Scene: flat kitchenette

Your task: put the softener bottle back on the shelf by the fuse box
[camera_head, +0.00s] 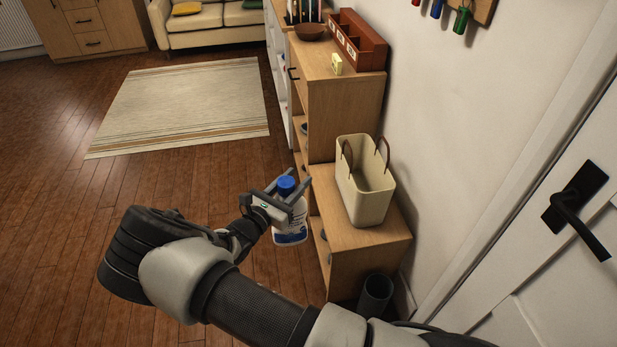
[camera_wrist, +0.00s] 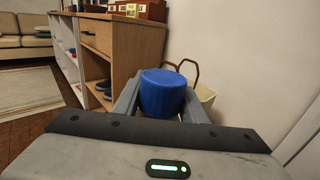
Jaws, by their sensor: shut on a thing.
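A white softener bottle (camera_head: 290,222) with a blue cap and a blue-marked label is held upright in the head view, in front of the low wooden cabinet. My gripper (camera_head: 289,193) is shut on it just below the cap. In the wrist view the blue cap (camera_wrist: 162,92) stands between my two grey fingers (camera_wrist: 160,100); the bottle's body is hidden below. I see no fuse box in either view, and I cannot tell which shelf is the one by it.
A cream basket (camera_head: 366,190) with brown handles stands on the low cabinet (camera_head: 385,238). A taller cabinet (camera_head: 345,112) behind bears a red-brown organizer (camera_head: 357,42) and a bowl (camera_head: 310,32). A dark bin (camera_head: 375,294) stands by the wall.

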